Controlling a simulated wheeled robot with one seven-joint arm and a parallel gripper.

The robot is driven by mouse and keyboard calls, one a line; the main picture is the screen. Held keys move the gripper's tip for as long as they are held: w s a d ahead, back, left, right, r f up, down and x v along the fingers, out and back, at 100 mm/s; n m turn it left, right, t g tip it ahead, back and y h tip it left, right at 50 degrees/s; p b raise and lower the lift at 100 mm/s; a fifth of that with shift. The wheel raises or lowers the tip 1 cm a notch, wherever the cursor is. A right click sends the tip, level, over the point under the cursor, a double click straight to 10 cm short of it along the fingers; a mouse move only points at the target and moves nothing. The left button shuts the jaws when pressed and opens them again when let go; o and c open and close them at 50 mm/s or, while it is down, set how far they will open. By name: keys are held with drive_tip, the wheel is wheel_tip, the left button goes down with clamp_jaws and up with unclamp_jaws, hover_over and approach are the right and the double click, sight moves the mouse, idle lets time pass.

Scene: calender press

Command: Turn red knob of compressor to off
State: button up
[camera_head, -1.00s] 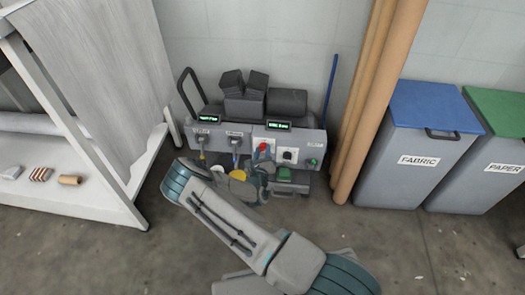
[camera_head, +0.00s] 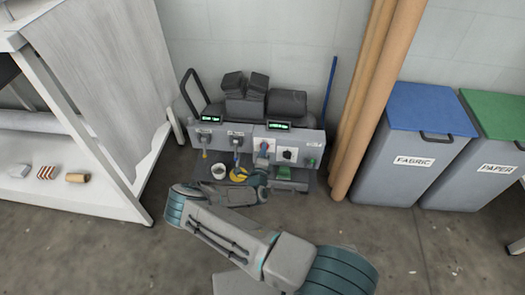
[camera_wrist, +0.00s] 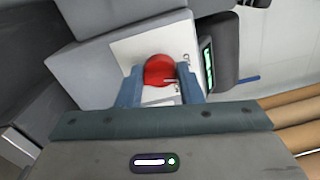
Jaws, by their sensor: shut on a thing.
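The compressor (camera_head: 230,140) stands against the wall, with a grey front panel carrying several knobs and two green displays. The red knob (camera_wrist: 160,71) sits on a white plate (camera_wrist: 124,52) in the wrist view, between my gripper's two blue fingers. My gripper (camera_wrist: 162,84) is shut on the red knob. The marking on the plate is partly covered by the fingers.
A black knob (camera_head: 288,155) sits just right of my gripper, and a green one (camera_head: 310,162) farther right. Brown rolls (camera_head: 362,100) stand right of the compressor, then the fabric bin (camera_head: 420,150). A white table (camera_head: 75,170) is at left. The floor in front is open.

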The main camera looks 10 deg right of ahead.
drive_tip(key=shift+f+n, duration=0.1)
drive_tip(key=shift+n, duration=0.9)
drive_tip(key=o, duration=1)
drive_tip(key=p+v, duration=0.4)
drive_tip(key=v, duration=1)
drive_tip(key=shift+w, duration=0.1)
